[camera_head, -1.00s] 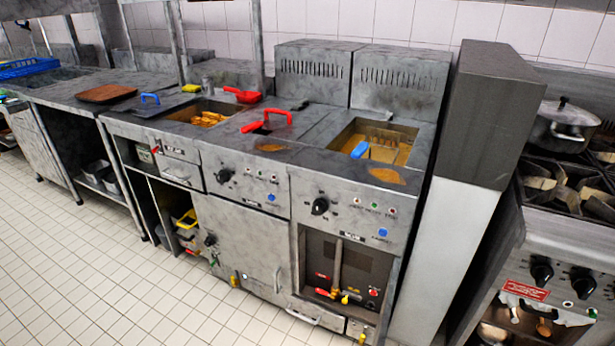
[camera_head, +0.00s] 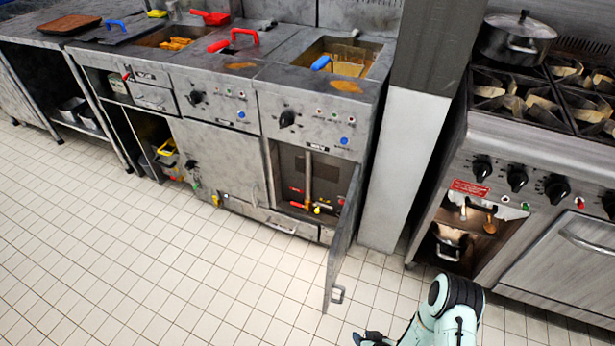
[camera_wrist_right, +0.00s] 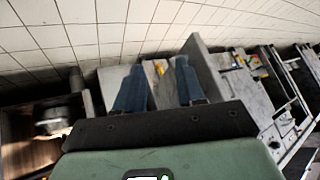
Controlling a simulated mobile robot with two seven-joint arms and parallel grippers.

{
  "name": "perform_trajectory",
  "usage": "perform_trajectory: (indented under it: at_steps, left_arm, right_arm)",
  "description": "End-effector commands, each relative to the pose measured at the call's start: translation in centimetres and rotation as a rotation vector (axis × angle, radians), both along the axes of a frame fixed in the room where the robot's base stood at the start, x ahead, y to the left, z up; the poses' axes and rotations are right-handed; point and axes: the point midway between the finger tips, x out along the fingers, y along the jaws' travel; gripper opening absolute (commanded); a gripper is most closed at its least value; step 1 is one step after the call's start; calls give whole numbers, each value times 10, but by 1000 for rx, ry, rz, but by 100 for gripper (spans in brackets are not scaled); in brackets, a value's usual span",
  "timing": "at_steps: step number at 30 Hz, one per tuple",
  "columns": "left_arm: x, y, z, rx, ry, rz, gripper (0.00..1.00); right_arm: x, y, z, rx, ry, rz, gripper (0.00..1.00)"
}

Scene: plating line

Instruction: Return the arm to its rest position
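My right arm (camera_head: 448,312) is pale mint with black joints and shows at the bottom of the head view. Its gripper (camera_head: 372,338) is dark and partly cut off by the lower edge, over the tiled floor. In the right wrist view the two blue-grey fingers of the right gripper (camera_wrist_right: 160,88) stand apart with nothing held between them. My left arm and gripper are not in view.
The fryer cabinet's grey door (camera_head: 342,245) stands open into the floor space, left of my right arm. A stove (camera_head: 540,160) with a pot (camera_head: 516,38) stands at right. The tiled floor (camera_head: 150,270) at left is clear.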

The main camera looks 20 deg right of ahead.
Motion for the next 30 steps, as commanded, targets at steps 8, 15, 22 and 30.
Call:
perform_trajectory:
  at_steps: [8,15,22,30]
  left_arm:
    - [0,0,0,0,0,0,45]
    - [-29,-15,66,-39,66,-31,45]
    - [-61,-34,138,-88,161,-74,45]
    - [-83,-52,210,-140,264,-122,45]
  right_arm:
    - [-72,95,53,165,464,-115,39]
    - [-107,111,118,198,557,-95,39]
    - [-138,129,190,231,658,-50,39]
    - [-160,147,261,264,766,2,39]
